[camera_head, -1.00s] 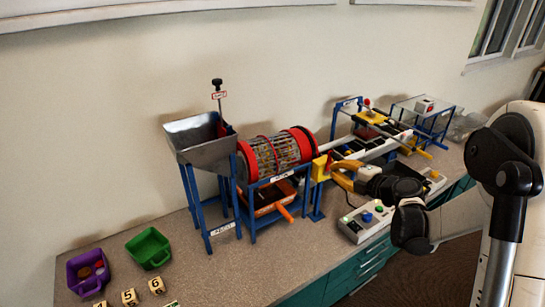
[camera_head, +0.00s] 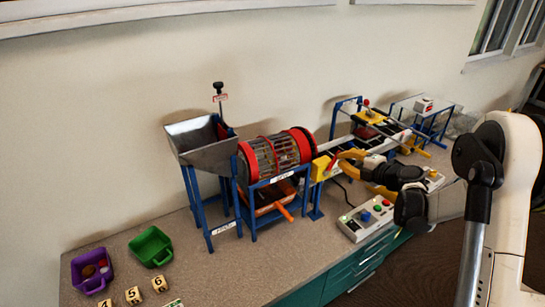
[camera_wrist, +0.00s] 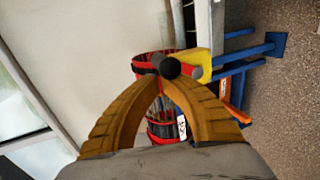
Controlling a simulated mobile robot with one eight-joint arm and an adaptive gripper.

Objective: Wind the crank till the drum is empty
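The drum (camera_head: 268,156), a barred cage with red ends and a red band, lies sideways in a blue frame at mid-bench. Its inside is too small to read; I cannot tell how much it holds. The red crank (camera_head: 332,162) is at its right end, by a yellow block (camera_head: 321,168). My gripper (camera_head: 342,156) is at the crank. In the wrist view, its yellow fingers (camera_wrist: 161,76) close in around the crank's black knob (camera_wrist: 170,68), with the drum (camera_wrist: 165,130) seen between them. The fingertips are partly hidden by the knob.
A grey hopper (camera_head: 203,148) stands left of the drum. An orange tray (camera_head: 268,204) sits beneath it. A control box (camera_head: 367,218) with buttons lies below my gripper. Purple (camera_head: 91,270) and green (camera_head: 151,246) bins and numbered blocks (camera_head: 133,295) are at front left.

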